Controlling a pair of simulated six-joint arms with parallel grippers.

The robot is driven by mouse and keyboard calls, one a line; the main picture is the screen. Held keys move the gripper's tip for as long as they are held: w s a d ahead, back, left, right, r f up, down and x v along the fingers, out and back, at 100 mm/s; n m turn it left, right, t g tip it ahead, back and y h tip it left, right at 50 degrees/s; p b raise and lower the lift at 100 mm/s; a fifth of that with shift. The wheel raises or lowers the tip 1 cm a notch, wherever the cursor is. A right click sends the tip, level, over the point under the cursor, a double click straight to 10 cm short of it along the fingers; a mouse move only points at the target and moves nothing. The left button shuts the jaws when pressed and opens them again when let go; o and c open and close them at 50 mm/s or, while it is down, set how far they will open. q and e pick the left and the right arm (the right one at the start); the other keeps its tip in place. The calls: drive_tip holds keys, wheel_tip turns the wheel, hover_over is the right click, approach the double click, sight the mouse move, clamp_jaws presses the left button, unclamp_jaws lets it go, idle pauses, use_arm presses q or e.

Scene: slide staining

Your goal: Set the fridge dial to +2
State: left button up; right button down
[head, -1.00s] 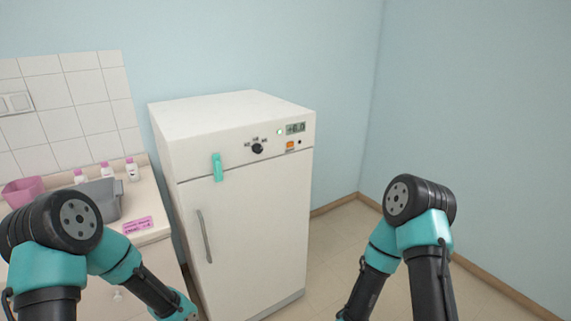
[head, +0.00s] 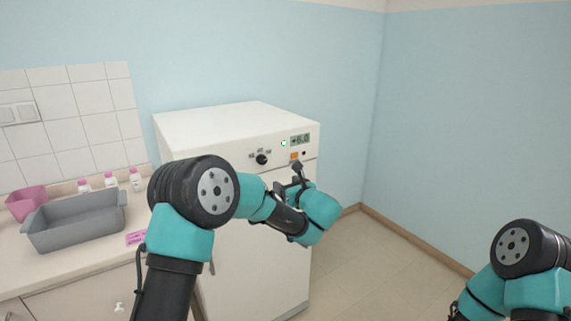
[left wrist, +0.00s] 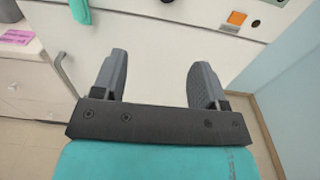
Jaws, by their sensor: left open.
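The white fridge (head: 230,118) stands in the corner. Its black dial (head: 262,159) sits on the upper front panel with small labels around it, too small to read. The display (head: 300,139) to its right reads about +6.0. My left gripper (head: 298,171) is in front of the panel, below and right of the dial, apart from it. In the left wrist view its two grey fingers (left wrist: 160,68) are open with nothing between them. A dark piece at the top edge there may be the dial. My right gripper is out of view.
An orange button (head: 295,155) sits below the display. At left, the counter holds a grey tray (head: 75,238), a pink container (head: 26,202), several small bottles (head: 136,180) and a pink label (head: 136,238). Floor right of the fridge is clear.

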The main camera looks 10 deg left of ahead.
use_arm(q)
drive_tip(key=shift+d+r, duration=0.4)
drive_tip(key=shift+r, duration=0.25)
approach(263, 162)
drive_tip(key=x, duration=0.9)
drive_tip(key=shift+w, duration=0.15)
drive_tip(key=shift+c, duration=0.4)
drive_tip(key=c, duration=0.8)
drive_tip(key=shift+c, duration=0.2)
